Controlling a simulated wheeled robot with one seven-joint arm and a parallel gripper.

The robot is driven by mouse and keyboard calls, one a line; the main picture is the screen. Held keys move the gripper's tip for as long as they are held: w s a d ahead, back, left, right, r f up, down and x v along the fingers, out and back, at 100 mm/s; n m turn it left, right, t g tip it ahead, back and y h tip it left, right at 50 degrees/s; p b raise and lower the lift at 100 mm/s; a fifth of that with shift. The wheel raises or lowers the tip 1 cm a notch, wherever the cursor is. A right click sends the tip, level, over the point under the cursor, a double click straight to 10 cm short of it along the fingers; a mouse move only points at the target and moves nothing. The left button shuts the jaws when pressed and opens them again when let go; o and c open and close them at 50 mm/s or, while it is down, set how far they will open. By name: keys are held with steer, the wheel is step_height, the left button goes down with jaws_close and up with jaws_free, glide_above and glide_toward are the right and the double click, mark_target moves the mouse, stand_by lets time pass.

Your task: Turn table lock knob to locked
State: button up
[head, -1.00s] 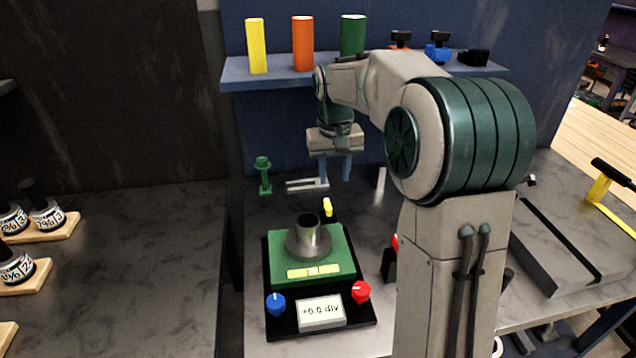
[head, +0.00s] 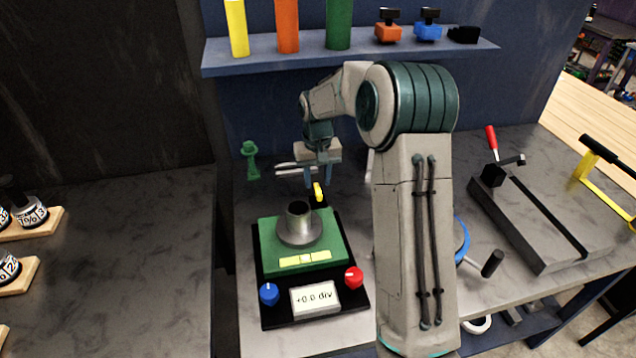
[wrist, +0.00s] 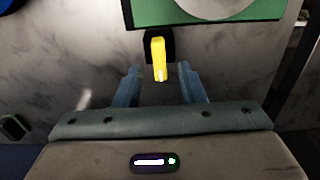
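The tilting positioner has a green table (head: 265,232) on a black base, with a grey metal cylinder (head: 299,222) on top. A yellow knob (head: 318,192) stands at its back edge; it also shows in the wrist view (wrist: 159,58) on a black mount. I cannot read any lock marking on it. A blue knob (head: 268,294) and a red knob (head: 353,278) sit at the front corners. My gripper (head: 316,181) points down just behind and above the yellow knob. Its fingers are apart, one on each side of the knob's near end in the wrist view, with gaps visible.
A display (head: 315,297) at the front reads +0.0 div. A green stand (head: 250,160) is behind left. A shelf (head: 270,60) with coloured cylinders and clamps hangs above. A grey slotted block (head: 540,225) lies to the right.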

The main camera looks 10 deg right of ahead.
mark_target(318, 188)
steer(key=shift+f, duration=1.55)
steer(key=shift+c, duration=0.3)
jaws_close()
